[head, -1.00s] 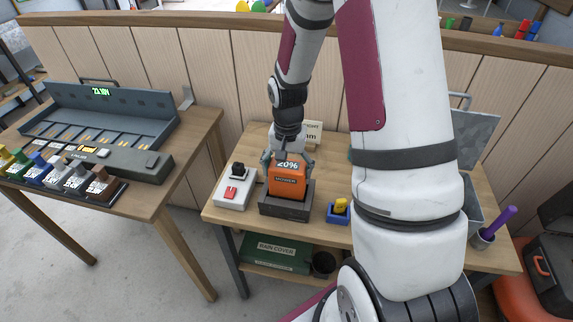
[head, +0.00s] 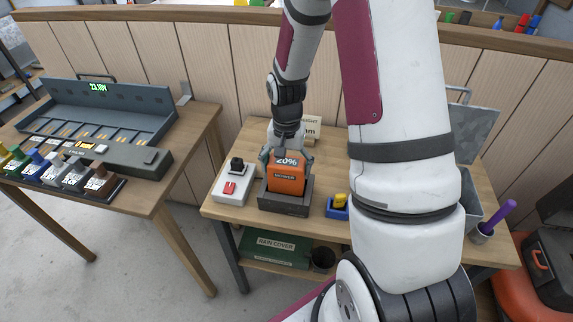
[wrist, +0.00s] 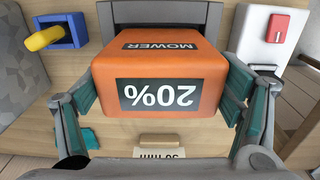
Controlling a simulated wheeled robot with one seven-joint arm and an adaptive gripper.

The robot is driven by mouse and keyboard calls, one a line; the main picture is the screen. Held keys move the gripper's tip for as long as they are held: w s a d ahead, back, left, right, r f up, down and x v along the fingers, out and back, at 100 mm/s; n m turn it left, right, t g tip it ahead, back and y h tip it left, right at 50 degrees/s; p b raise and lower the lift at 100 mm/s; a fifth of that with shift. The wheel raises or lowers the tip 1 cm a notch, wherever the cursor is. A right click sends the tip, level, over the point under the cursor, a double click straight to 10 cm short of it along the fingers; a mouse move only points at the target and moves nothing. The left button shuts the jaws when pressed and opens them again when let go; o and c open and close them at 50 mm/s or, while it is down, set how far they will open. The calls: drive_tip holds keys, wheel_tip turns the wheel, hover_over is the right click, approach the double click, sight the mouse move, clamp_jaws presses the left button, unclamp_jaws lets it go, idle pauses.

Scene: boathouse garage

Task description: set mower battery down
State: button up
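The mower battery (head: 286,186) is an orange block with a black label reading 20% and MOWER. It stands upright in a dark grey open-topped holder (head: 284,206) on the wooden workbench. In the wrist view the battery (wrist: 160,62) fills the middle, with part of the holder (wrist: 165,12) behind it. My gripper (head: 287,159) is over the battery from above. Its teal pads (wrist: 160,88) lie against the battery's two sides, so it looks shut on the battery. The battery's underside is hidden inside the holder, so I cannot see whether it touches the bottom.
A white box with a red switch (head: 230,188) stands close left of the holder. A blue block with a yellow piece (head: 338,207) is close right. A metal bin (head: 470,200) and a purple-handled cup (head: 482,232) stand farther right. A charging station (head: 110,115) is on the left table.

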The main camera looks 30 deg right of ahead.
drive_tip(key=shift+o, duration=0.7)
drive_tip(key=shift+s, duration=0.1)
wheel_tip(320, 180, up, 12)
drive_tip(key=shift+c, duration=0.6)
clamp_jaws()
idle(1.1)
